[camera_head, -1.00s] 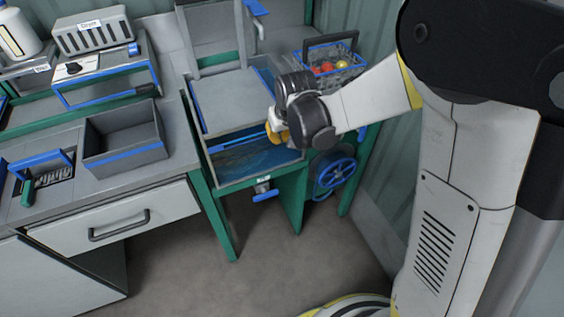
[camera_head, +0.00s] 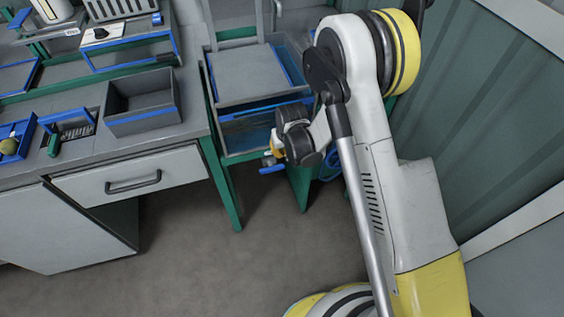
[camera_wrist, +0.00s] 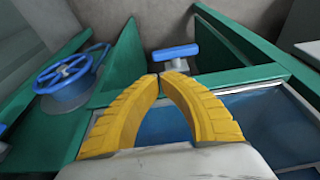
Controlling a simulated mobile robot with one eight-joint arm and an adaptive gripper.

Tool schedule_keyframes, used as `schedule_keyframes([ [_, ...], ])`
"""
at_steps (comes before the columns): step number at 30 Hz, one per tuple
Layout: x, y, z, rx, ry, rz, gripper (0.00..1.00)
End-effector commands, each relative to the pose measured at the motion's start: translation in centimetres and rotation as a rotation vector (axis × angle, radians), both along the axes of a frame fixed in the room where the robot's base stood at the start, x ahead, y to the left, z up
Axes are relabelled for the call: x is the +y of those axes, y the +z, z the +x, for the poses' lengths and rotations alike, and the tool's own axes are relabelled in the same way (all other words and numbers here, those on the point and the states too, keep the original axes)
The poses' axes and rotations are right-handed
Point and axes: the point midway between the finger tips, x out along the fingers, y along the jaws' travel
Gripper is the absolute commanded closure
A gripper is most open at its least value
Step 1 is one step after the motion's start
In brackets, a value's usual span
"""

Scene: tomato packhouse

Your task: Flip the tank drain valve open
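The tank drain valve's blue handle (camera_head: 272,169) sits low on the front of the water tank (camera_head: 240,148), under its rim. In the wrist view the blue T-shaped handle (camera_wrist: 177,51) is just beyond my gripper's fingertips, on a grey stem. My gripper (camera_wrist: 167,76) has yellow fingers whose tips are close together, and nothing shows held between them. In the head view my wrist hangs beside the tank's front right corner, and the yellow fingers are mostly hidden behind it. I see no contact between fingers and handle.
A blue handwheel (camera_wrist: 72,70) is left of the fingers in the wrist view. Green frame legs (camera_head: 222,190) stand below the tank. A bench with a drawer (camera_head: 130,178) and an open grey bin (camera_head: 143,105) is to the left. The floor in front is clear.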

Motion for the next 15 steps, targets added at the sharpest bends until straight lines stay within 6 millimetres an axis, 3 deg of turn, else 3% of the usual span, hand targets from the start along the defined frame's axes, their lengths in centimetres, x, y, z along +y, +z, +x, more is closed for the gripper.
schedule_keyframes([
  [8,0.0,-1.0,0.3,0.0,-0.001,0.0,1.0],
  [15,0.4,-5.2,1.4,0.0,-0.001,0.0,1.0],
])
